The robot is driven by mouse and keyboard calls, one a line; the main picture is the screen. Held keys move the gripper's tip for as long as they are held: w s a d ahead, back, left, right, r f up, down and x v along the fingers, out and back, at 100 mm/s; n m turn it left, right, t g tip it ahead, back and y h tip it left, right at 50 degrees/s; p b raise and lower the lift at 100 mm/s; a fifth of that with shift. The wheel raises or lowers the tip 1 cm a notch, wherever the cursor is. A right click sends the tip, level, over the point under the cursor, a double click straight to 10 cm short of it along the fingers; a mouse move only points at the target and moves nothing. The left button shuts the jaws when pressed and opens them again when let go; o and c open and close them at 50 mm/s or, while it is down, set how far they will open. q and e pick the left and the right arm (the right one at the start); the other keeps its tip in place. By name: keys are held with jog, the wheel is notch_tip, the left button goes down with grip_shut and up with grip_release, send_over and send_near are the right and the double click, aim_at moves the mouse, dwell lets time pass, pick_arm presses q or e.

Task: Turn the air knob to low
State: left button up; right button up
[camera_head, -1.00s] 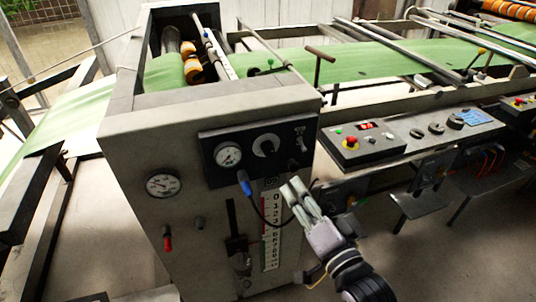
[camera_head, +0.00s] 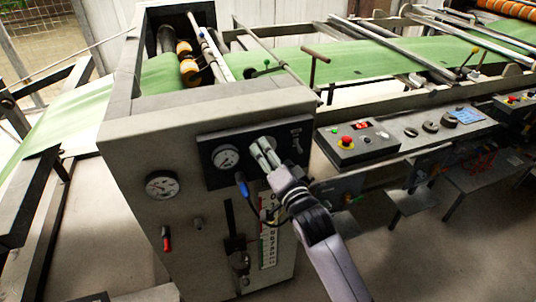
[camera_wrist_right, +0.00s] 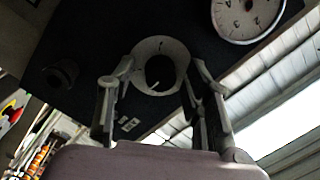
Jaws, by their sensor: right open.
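The air knob is a round black knob on a pale ring dial, on the dark panel (camera_head: 212,181) of the grey machine. In the right wrist view the knob (camera_wrist_right: 160,72) lies between the spread fingertips, with a small white mark on its face. My right gripper (camera_head: 262,149) is open in front of the dial in the head view and covers most of it. It also shows at the bottom of the right wrist view (camera_wrist_right: 163,80). I cannot tell whether the fingers touch the knob. My left gripper is not in view.
A pressure gauge (camera_head: 226,157) sits left of the knob on the panel, and another gauge (camera_head: 161,185) is lower left. A blue-handled lever (camera_head: 242,185) is below the panel. A control console (camera_head: 362,143) with buttons stands to the right.

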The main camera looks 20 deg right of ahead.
jog(key=shift+c, duration=0.5)
grip_shut()
